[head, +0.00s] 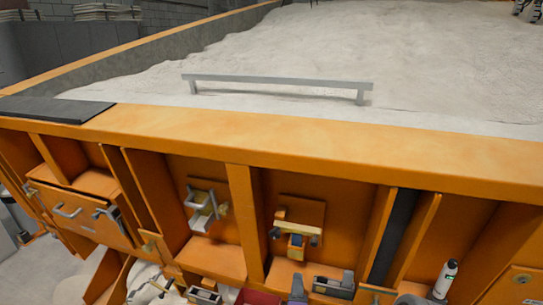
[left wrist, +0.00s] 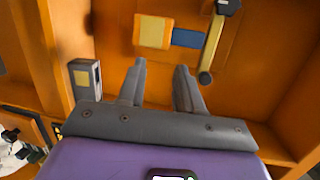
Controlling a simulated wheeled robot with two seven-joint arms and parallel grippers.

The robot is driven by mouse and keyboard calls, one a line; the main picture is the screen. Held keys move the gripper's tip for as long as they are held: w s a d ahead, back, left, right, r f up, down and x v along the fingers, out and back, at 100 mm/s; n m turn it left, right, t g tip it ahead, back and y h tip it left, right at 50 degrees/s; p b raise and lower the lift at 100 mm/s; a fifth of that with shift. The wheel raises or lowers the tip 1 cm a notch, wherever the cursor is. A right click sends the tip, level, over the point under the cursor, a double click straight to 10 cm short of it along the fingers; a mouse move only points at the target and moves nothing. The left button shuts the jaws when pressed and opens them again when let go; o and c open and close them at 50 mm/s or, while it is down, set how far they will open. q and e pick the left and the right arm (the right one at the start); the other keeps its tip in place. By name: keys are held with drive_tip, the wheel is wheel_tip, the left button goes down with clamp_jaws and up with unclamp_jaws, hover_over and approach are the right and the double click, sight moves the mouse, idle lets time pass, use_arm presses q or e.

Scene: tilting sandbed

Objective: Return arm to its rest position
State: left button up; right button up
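My left gripper (left wrist: 160,68) shows clearly in the left wrist view. Its two grey fingers are apart with nothing between them, in front of a purple body. Beyond the fingertips is a handle with a pale bar (left wrist: 213,48) and a blue and yellow mount on the orange wall, apart from the fingers. The same handle (head: 296,230) appears in the head view on the middle panel. My right gripper is not in view.
The orange sandbed frame (head: 270,145) has upright ribs and holds pale sand (head: 420,60) with a grey bar (head: 275,80) on it. A second handle (head: 203,210) is left of the middle panel. A grey box (left wrist: 85,78) is left of the fingers. A white bottle (head: 446,279) stands lower right.

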use_arm(q)
drive_tip(key=s+a+f+n+g+y, duration=0.1)
drive_tip(key=s+a+f+n+g, duration=0.3)
drive_tip(key=a+f, duration=0.5)
drive_tip(key=s+a+f+n+g, duration=0.2)
drive_tip(key=a+f+n+g, duration=0.35)
drive_tip(key=f, duration=0.65)
drive_tip(key=s+a+f+n+g+h, duration=0.1)
drive_tip(key=s+f+n+g, duration=0.1)
drive_tip(key=s, duration=0.5)
drive_tip(key=s+a+f+n+g, duration=0.1)
drive_tip(key=s+f+n+g, duration=0.2)
drive_tip(key=s+n, duration=0.4)
drive_tip(key=s+a+f+n+g+h, duration=0.1)
drive_tip(key=s+f+n+g, duration=0.2)
drive_tip(key=s, duration=0.4)
drive_tip(key=shift+a+f+n+h, duration=0.3)
drive_tip(key=shift+a+f+n, duration=0.15)
drive_tip(key=shift+n, duration=0.2)
